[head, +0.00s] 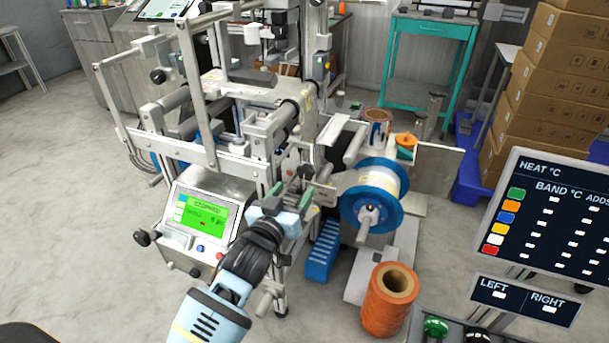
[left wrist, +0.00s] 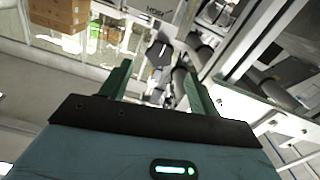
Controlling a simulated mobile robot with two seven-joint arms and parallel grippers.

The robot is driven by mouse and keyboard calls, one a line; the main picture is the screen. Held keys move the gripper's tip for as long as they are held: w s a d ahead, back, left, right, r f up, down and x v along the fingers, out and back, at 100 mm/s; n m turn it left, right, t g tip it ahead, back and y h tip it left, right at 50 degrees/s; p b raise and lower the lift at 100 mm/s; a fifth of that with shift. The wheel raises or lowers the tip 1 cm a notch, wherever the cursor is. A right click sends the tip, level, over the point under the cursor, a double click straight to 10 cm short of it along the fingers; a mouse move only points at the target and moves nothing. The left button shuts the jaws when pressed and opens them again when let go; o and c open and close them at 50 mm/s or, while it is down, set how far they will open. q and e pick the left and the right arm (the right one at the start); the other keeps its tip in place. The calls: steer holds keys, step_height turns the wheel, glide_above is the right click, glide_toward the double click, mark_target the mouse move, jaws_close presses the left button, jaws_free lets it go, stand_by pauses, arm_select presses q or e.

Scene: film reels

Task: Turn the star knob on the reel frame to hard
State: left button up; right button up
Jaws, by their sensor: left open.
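The reel frame (head: 337,190) stands in the middle of the head view and carries a blue-rimmed reel. A small dark knob (head: 305,172) shows on it just beyond my left gripper (head: 291,192). In the left wrist view a dark star knob (left wrist: 158,53) lies ahead, between and a little beyond the tips of my left gripper (left wrist: 157,70). A pale plate (left wrist: 150,14) with small dark lettering is above it, too small to read surely. My left gripper is open and empty, apart from the knob as far as I can see. The knob's setting cannot be told. My right gripper is not in view.
The blue reel (head: 372,195) sticks out right of the gripper. An orange spool (head: 388,300) stands in front on the right. A control box with a green screen (head: 205,215) is to the left. Metal frame bars rise behind. Open floor (head: 60,220) lies at left.

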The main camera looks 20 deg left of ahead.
mark_target(304, 174)
arm_select(q)
steer(key=w+b, duration=0.1)
steer(key=w, duration=0.4)
steer(key=shift+d, duration=0.1)
steer(key=shift+w, duration=0.9)
steer(key=c, duration=1)
